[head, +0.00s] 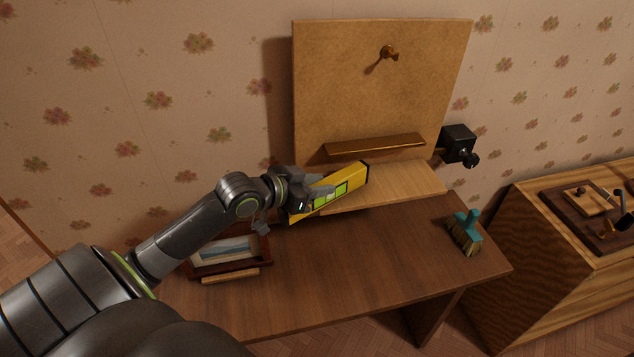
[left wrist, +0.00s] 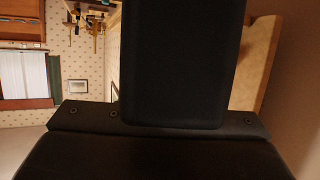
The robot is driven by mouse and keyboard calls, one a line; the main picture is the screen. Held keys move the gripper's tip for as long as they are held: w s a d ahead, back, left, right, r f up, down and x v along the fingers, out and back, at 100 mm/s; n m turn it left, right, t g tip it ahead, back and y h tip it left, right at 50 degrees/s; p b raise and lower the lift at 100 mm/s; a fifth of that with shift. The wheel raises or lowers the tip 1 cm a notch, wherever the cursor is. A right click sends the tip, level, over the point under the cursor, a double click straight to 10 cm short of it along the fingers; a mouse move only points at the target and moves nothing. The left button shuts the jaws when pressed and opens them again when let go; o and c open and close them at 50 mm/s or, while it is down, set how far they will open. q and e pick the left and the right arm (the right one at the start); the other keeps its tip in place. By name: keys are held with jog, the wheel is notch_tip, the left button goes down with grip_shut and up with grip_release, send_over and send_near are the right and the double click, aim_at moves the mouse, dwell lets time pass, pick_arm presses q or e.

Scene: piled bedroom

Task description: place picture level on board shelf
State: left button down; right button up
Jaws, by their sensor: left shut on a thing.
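The yellow level (head: 352,182), with bright green vial windows, is held by my left gripper (head: 305,197) in the head view. The gripper is shut on its left part, and the level slants up to the right. It overlaps the left end of a light wood plank in the picture; I cannot tell whether they touch. The upright board (head: 345,80) stands against the wall with a narrow brown shelf (head: 375,145) low on its face, above and right of the level. The shelf looks bare. In the left wrist view a dark block (left wrist: 182,65) hides most of the middle.
The plank (head: 400,187) lies on the brown table (head: 350,270) before the board. A peg (head: 388,52) sticks out of the board. A framed picture (head: 230,250) lies at left, a teal brush (head: 466,232) at right. A black clamp-like thing (head: 458,143) is beside the board.

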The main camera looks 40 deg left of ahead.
pick_arm(q)
jog(key=shift+w+a+f, duration=0.15)
jog(key=shift+w+a, duration=0.05)
jog(key=shift+w+f+p, duration=0.1)
jog(key=shift+f+p, duration=0.1)
jog(key=shift+p, duration=0.1)
jog(key=shift+f, duration=0.2)
jog(key=c, duration=1.1)
grip_release()
jog(key=shift+r, duration=0.15)
